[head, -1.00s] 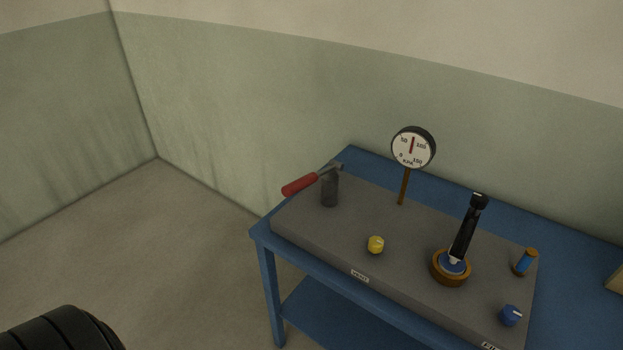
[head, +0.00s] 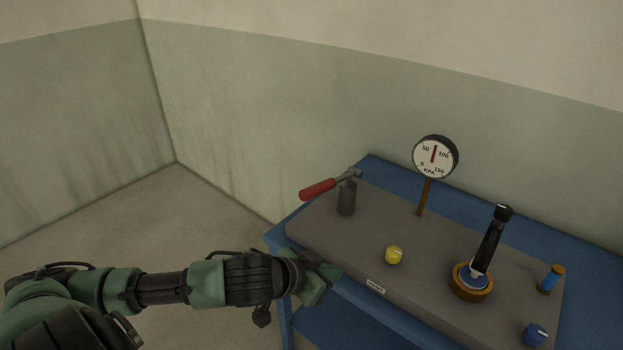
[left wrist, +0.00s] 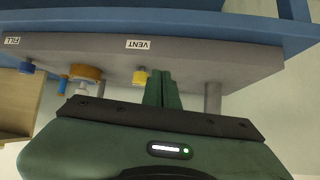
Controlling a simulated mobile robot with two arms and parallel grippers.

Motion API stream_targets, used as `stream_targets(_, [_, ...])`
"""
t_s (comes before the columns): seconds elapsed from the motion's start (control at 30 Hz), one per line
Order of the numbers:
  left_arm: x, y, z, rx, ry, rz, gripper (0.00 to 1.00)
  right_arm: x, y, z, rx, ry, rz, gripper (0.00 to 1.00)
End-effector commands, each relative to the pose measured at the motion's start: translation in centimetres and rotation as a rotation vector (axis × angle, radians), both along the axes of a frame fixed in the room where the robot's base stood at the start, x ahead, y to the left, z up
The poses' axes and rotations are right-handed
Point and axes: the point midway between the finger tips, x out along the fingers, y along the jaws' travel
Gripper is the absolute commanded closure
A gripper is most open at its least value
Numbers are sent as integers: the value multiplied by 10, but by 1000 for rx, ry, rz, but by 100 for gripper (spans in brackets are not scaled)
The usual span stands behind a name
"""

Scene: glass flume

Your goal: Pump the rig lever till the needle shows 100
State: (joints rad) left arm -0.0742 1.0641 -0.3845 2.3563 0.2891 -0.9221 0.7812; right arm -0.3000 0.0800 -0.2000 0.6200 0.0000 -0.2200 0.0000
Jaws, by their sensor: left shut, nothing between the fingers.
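The round gauge (head: 435,157) stands on a brown post at the back of the grey rig block (head: 350,235). Its red needle points almost straight up, about midway between 50 and 100. A red-handled lever (head: 319,189) sits on a dark grey post at the block's left end. A black upright handle (head: 489,240) leans slightly right on a round brown base to the right. My left gripper (head: 328,282) is shut and empty by the block's front left edge, below the red handle. Its fingers (left wrist: 163,88) are together in the left wrist view. My right gripper is not in view.
A yellow knob (head: 394,255) sits behind the VENT label (head: 375,286). A blue knob (head: 535,334) and a blue-and-brown cylinder (head: 551,279) are at the right. The blue table (head: 375,166) stands near the wall. The wrist view also shows a tan box (left wrist: 20,103).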

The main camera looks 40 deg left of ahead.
Motion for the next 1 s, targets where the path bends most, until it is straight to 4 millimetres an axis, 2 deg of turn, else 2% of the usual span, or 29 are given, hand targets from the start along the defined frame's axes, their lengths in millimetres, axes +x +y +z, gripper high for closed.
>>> stream_targets(0.1, [20,25,32,-18,-42,4,100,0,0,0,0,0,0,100])
stream_targets(0.3, [41,73,90,-87,-85,60,100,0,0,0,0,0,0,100])
stream_targets(0.5, [47,122,151,-163,-119,151,100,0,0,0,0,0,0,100])
stream_targets(0.6, [46,138,175,-196,-134,189,100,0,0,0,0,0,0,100])
stream_targets(0.8, [43,154,197,-234,-148,228,100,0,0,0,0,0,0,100])
stream_targets(1.0, [43,154,198,-238,-148,229,100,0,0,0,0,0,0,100])
